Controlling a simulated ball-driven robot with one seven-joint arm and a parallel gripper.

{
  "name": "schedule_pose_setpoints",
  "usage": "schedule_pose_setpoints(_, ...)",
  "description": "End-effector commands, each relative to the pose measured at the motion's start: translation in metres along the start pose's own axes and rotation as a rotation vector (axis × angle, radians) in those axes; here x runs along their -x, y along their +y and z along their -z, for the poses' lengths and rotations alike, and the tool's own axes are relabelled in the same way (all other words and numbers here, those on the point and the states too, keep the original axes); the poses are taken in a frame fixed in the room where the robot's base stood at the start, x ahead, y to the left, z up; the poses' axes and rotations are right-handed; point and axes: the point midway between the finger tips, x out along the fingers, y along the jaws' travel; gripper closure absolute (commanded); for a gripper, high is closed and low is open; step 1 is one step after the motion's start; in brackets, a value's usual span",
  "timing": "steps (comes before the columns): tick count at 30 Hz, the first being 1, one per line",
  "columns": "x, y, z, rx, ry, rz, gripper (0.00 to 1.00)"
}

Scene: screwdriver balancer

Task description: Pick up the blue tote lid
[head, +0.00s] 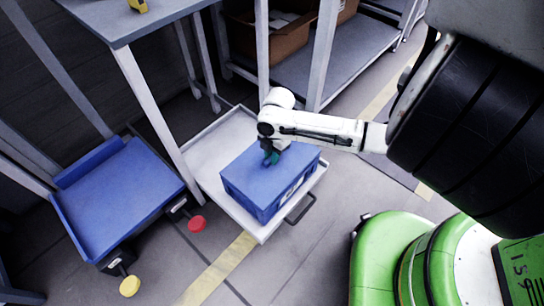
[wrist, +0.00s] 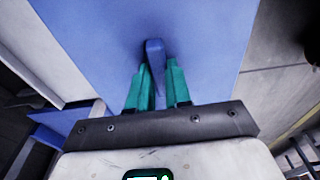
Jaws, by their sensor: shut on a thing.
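The blue tote (head: 262,202) stands on a pale wheeled tray, and its flat blue lid (head: 290,163) lies on top of it. In the wrist view the lid (wrist: 218,40) fills the upper middle, with a small upright blue handle (wrist: 154,55) on it. My gripper (head: 271,156) is over the lid in the head view, pointing down. In the wrist view the teal fingers of my gripper (wrist: 157,75) are on both sides of the handle and shut on it. The lid appears seated on the tote, and I see no gap between them.
The pale tray (head: 215,148) has a dark handle (head: 300,208) at its front right. A blue cart (head: 125,190) stands at left, near red (head: 197,223) and yellow (head: 130,286) round pieces. A grey table (head: 118,22) and a shelf with cardboard boxes (head: 285,42) stand behind.

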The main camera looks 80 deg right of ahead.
Motion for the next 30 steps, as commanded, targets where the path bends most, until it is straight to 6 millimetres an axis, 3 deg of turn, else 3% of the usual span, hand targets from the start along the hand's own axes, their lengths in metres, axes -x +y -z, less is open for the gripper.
schedule_pose_setpoints(3, 0.025, -0.002, 0.002, 0.000, -0.001, -0.002, 1.00)
schedule_pose_setpoints(12, 0.087, -0.059, 0.009, -0.003, 0.000, -0.001, 1.00)
schedule_pose_setpoints(21, 0.108, -0.118, 0.013, -0.002, -0.001, 0.000, 1.00)
schedule_pose_setpoints(30, 0.114, -0.140, 0.015, 0.000, 0.000, -0.001, 1.00)
